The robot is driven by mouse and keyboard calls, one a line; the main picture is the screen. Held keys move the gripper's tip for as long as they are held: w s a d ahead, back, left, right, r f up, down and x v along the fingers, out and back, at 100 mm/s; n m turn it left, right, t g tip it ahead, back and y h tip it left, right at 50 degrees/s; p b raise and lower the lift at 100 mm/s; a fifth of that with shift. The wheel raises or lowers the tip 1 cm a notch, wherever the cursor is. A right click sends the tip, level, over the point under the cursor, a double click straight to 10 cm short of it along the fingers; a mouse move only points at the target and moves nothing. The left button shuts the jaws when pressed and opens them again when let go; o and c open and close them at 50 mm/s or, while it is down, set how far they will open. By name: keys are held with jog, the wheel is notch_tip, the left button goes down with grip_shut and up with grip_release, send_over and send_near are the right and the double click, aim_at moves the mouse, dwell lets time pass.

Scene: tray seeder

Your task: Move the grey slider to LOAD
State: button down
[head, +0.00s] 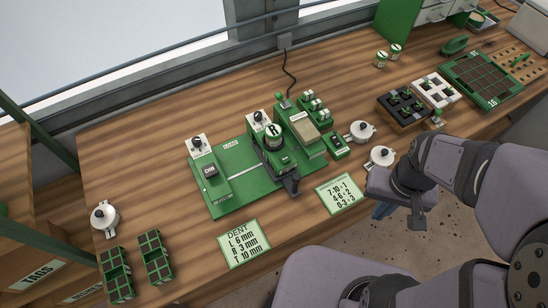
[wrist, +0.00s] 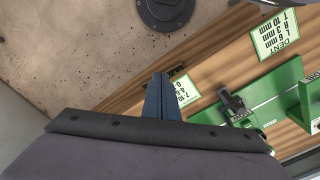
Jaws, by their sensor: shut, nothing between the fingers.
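A dark grey part with an upright handle (head: 291,183) sits at the front right of the green seeder base (head: 240,178); it looks like the slider, but I cannot be sure. It also shows in the wrist view (wrist: 232,102). A LOAD label (head: 231,143) lies near the back edge of the base, left of the round green-labelled canister (head: 272,136). My gripper (head: 381,212) is shut and empty, off the table's front edge to the right of the seeder. Its blue-grey fingers show in the wrist view (wrist: 159,82), apart from the seeder.
A number card (head: 341,193) and a DENT card (head: 243,243) lie in front of the seeder. White round dials (head: 381,157) stand at its right. Green-and-dark racks (head: 154,256) are at the front left. A tray (head: 482,79) is far right.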

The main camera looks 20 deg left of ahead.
jog(key=c, duration=2.5)
grip_release()
jog(key=o, duration=0.9)
jog(key=shift+w+a, duration=0.15)
jog(key=shift+w, duration=0.05)
jog(key=g+b, duration=0.4)
jog(key=b, duration=0.1)
send_near(297, 175)
jog(key=f, duration=0.1)
jog(key=shift+s+p+x, duration=0.2)
jog(key=shift+p+x, duration=1.2)
jog(key=shift+x, duration=2.55)
jog(key=shift+c, duration=0.3)
